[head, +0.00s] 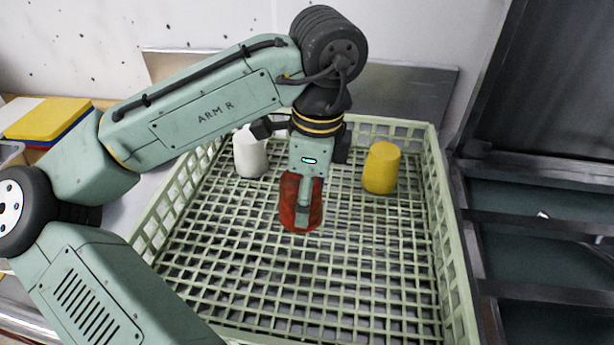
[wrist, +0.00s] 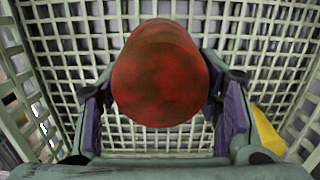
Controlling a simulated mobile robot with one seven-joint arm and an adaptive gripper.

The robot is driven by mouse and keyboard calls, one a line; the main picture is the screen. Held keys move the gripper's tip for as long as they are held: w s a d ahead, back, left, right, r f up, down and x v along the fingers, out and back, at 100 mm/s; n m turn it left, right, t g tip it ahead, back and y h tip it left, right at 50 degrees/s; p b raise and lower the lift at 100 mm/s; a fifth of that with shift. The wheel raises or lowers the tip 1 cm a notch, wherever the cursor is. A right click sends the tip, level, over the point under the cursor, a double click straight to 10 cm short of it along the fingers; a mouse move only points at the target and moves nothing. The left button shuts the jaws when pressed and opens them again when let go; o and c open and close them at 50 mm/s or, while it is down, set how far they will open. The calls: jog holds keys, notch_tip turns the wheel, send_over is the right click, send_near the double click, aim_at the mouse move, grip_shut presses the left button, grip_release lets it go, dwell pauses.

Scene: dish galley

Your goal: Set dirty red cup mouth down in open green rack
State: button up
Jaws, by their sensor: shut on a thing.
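The red cup (head: 288,212) has dark brown smears and is between the fingers of my gripper (head: 304,203), which points down over the open green rack (head: 446,235). In the wrist view the cup (wrist: 160,75) shows its closed, smeared base toward the camera, so its mouth faces down. The fingers of my gripper (wrist: 162,105) press on its two sides. The cup is inside the rack's walls, near the middle. The cup's rim is hidden in the wrist view, and I cannot tell whether it touches the rack floor.
A yellow cup (head: 381,168) stands in the rack to the right of the red cup, and a white cup (head: 250,155) stands to the left. The front of the rack floor is clear. Yellow and other coloured boards (head: 47,118) lie at far left. A dark metal structure (head: 540,200) stands at right.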

jog(key=shift+f+b, duration=2.5)
jog(key=shift+f, duration=0.3)
jog(key=o, duration=1.2)
jog(key=shift+o, duration=0.2)
jog(key=shift+r, duration=0.1)
jog(key=r, duration=0.8)
jog(key=d+r, duration=0.1)
jog(key=r, duration=0.3)
jog(key=shift+s, duration=0.15)
